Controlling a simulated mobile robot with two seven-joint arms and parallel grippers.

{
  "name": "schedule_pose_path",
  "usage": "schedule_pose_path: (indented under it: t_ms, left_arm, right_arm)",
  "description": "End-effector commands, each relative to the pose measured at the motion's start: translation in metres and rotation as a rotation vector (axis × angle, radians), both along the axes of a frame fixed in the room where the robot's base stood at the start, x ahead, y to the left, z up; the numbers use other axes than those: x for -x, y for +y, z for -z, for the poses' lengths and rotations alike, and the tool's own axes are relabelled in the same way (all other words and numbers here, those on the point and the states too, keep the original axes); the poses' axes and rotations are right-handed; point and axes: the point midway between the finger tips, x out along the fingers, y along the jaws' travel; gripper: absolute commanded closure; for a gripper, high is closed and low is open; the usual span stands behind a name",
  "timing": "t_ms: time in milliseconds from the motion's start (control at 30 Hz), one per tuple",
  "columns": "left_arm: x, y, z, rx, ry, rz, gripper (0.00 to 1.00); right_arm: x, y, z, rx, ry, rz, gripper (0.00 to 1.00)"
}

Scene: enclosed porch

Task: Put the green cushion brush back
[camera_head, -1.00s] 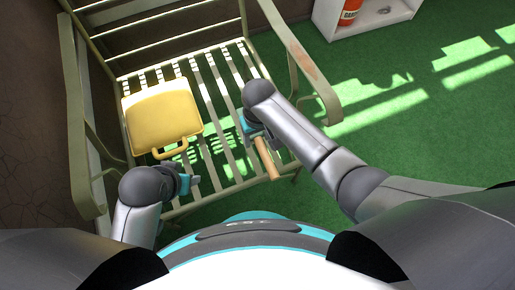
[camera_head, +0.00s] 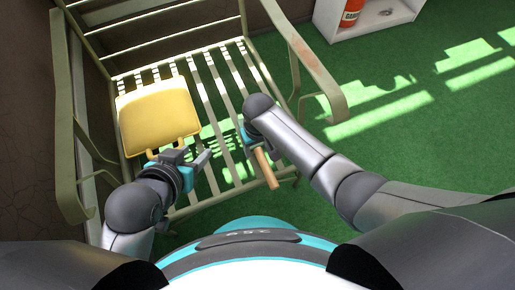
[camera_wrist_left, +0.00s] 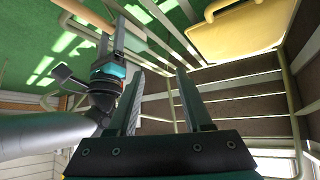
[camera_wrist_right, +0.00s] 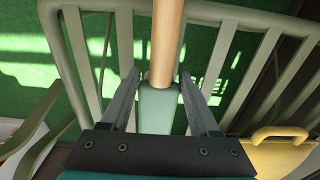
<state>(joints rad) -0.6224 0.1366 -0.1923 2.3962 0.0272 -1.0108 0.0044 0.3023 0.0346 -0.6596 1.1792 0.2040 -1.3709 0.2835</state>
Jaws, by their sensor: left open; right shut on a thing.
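The cushion brush has a wooden handle (camera_head: 265,168) and a green part (camera_wrist_right: 158,108). My right gripper (camera_head: 248,130) is shut on the green part, which sits between its fingers in the right wrist view (camera_wrist_right: 158,85). The handle sticks out past the fingers, above the front right part of the slatted bench seat. My left gripper (camera_head: 203,160) is open and empty near the front edge of the yellow cushion (camera_head: 158,112). In the left wrist view its fingers (camera_wrist_left: 157,78) are apart with nothing between them. The brush's far end is mostly hidden by my right arm.
The metal bench (camera_head: 222,85) has slats and curved armrests; the right armrest (camera_head: 310,70) is close to my right arm. A white open box (camera_head: 375,18) with a red canister (camera_head: 352,10) stands at the upper right. Green floor is clear to the right.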

Motion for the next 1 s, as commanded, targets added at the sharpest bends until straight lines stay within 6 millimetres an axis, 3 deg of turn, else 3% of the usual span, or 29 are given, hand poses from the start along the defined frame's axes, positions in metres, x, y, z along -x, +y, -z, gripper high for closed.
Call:
schedule_pose_path:
  t_ms: [600, 633, 867, 1000]
  left_arm:
    - [-0.0075, -0.0126, 0.0005, 0.044, -0.088, 0.015, 0.50]
    - [-0.0076, -0.0125, 0.0000, 0.044, -0.088, 0.015, 0.50]
    - [-0.0075, -0.0123, -0.0001, 0.043, -0.086, 0.014, 0.50]
    - [-0.0074, -0.0123, 0.0000, 0.043, -0.086, 0.014, 0.50]
  right_arm:
    - [-0.0005, 0.0005, 0.0097, 0.000, -0.001, 0.000, 1.00]
    - [-0.0001, 0.0001, 0.0093, 0.000, 0.000, 0.000, 0.35]
    - [-0.0001, 0.0000, 0.0090, 0.000, 0.000, 0.000, 0.09]
    - [0.0000, -0.0001, 0.0091, 0.000, 0.000, 0.000, 0.08]
